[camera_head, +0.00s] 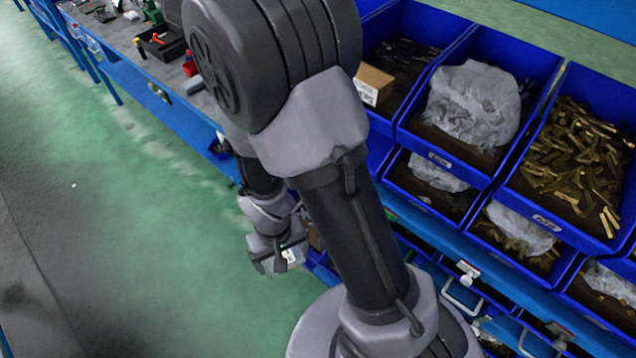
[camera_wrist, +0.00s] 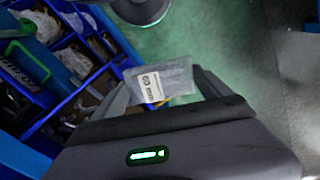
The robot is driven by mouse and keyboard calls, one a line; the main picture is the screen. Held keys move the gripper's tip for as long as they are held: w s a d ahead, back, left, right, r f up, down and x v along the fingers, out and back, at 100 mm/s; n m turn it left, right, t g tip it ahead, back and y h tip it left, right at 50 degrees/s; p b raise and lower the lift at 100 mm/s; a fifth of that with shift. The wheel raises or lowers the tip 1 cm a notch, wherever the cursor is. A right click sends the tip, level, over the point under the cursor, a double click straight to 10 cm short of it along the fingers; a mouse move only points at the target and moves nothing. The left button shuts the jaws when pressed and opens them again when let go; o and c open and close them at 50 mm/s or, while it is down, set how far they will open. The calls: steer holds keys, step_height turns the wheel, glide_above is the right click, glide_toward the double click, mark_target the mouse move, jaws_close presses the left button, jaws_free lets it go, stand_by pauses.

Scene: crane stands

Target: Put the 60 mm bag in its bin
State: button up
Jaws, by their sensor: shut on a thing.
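The 60 mm bag (camera_wrist: 168,80) is a small clear bag with a white label reading "60 mm". In the wrist view it sits between the two fingers of my gripper (camera_wrist: 160,88), which is shut on it. In the head view my gripper (camera_head: 278,256) hangs low over the green floor, left of the blue racks, and a bit of the bag's white label (camera_head: 291,256) shows at it. The blue bins (camera_head: 440,160) stand to the right, several with labels too small to read. I cannot tell which bin is for 60 mm.
A cardboard box (camera_head: 373,84) stands in an upper bin. A grey bag (camera_head: 472,102) and loose brass parts (camera_head: 578,150) fill other bins. A workbench (camera_head: 130,35) with tools runs along the upper left. The green floor (camera_head: 150,230) at left is clear.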

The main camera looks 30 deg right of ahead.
steer(key=w+d, duration=0.2)
steer(key=d, duration=0.3)
steer(key=w+d, duration=0.2)
steer(key=d, duration=0.2)
steer(key=w+d, duration=0.1)
steer(key=d, duration=0.4)
steer(key=shift+w+d+f, duration=0.3)
steer(key=shift+w+d, duration=0.05)
steer(key=shift+w, duration=0.05)
step_height(320, 180, down, 3)
steer(key=shift+f, duration=0.3)
steer(key=o, duration=1.4)
